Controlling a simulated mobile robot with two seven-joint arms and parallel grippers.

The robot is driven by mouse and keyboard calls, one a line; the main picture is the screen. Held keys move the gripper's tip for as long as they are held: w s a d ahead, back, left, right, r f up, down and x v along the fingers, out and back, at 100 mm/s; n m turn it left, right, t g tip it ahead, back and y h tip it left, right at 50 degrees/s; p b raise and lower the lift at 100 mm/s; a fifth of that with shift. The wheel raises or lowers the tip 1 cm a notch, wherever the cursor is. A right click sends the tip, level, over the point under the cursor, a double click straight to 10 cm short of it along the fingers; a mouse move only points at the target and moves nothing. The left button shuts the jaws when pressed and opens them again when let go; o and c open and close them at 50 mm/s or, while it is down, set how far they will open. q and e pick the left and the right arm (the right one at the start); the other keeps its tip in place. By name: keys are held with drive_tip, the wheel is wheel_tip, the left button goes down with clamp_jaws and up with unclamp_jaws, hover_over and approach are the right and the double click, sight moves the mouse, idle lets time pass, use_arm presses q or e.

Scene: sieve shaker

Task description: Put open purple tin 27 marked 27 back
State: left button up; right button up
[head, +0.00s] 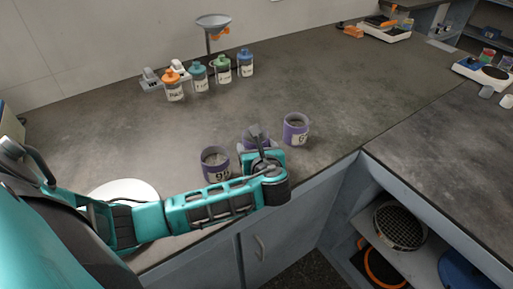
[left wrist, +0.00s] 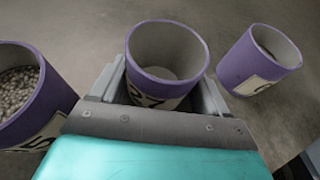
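Three open purple tins stand in a row near the counter's front edge. The middle tin (head: 250,134) is partly hidden behind my left gripper (head: 262,160). In the left wrist view this tin (left wrist: 166,55) stands between the two fingers and looks empty; its white label is mostly hidden, so I cannot read its number fully. The fingers flank it closely, but I cannot tell whether they press on it. The left tin (head: 215,165) holds grey grains. The right tin (head: 296,130) stands apart, its label turned partly away. My right gripper is not in view.
Several small labelled bottles (head: 198,76) stand at the back near a funnel stand (head: 213,24). A white round plate (head: 125,188) lies beneath my left arm. Balances (head: 384,30) stand far right. The counter behind the tins is clear. Sieves (head: 400,226) sit on a shelf below.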

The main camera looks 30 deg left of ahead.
use_arm(q)
drive_tip(key=o, duration=0.4)
drive_tip(key=shift+c, duration=0.2)
drive_tip(key=shift+r, duration=0.2)
drive_tip(key=p+v, duration=0.2)
drive_tip(key=v, duration=1)
drive_tip(key=shift+f, duration=0.15)
